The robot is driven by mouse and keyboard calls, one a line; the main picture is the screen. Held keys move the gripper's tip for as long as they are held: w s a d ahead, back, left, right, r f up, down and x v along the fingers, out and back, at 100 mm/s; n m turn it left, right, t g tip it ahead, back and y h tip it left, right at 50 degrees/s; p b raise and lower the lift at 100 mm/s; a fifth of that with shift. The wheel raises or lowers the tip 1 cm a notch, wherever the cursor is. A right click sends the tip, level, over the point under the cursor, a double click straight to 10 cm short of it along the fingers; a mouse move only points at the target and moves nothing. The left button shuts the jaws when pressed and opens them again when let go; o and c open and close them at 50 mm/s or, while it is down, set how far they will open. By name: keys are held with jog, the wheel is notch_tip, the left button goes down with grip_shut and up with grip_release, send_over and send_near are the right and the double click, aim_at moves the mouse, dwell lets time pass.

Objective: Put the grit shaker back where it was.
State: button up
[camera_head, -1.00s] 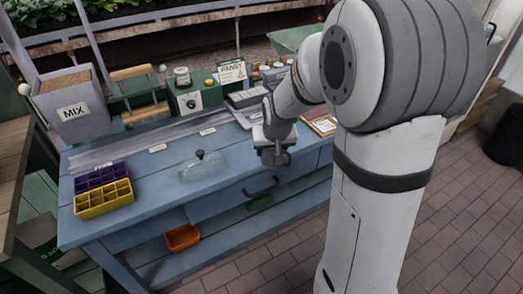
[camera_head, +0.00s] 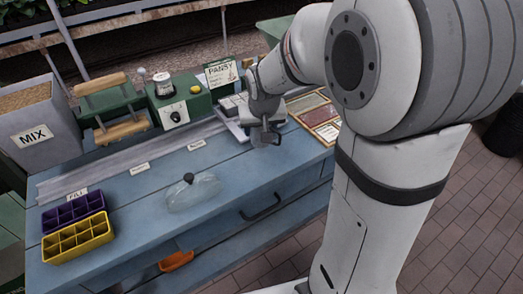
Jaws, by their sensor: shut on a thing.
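My gripper (camera_head: 265,138) is low over the right part of the blue bench (camera_head: 225,180), just in front of the grey tray-like device (camera_head: 233,112). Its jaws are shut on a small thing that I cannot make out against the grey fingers. A white jar with a dark band (camera_head: 163,83) stands upright on the green box with a dial (camera_head: 178,113), left of my gripper and apart from it. I cannot tell from its look whether it is the grit shaker. My arm hides the back right of the bench.
A clear cover with a dark knob (camera_head: 194,195) sits mid-bench. Purple (camera_head: 72,209) and yellow (camera_head: 78,240) cell trays are at left, the MIX bin (camera_head: 38,125) behind them. A pansy card (camera_head: 220,73) and framed panels (camera_head: 318,118) flank my gripper.

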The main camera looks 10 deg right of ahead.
notch_tip(320, 180, down, 9)
jog(key=shift+w+r+b, duration=0.1)
jog(key=shift+r+b, duration=0.1)
jog(key=shift+b, duration=0.2)
jog(key=shift+r, duration=0.1)
jog(key=o, duration=0.6)
jog(key=shift+f, duration=0.25)
jog(key=o, duration=0.5)
jog(key=shift+r, duration=0.1)
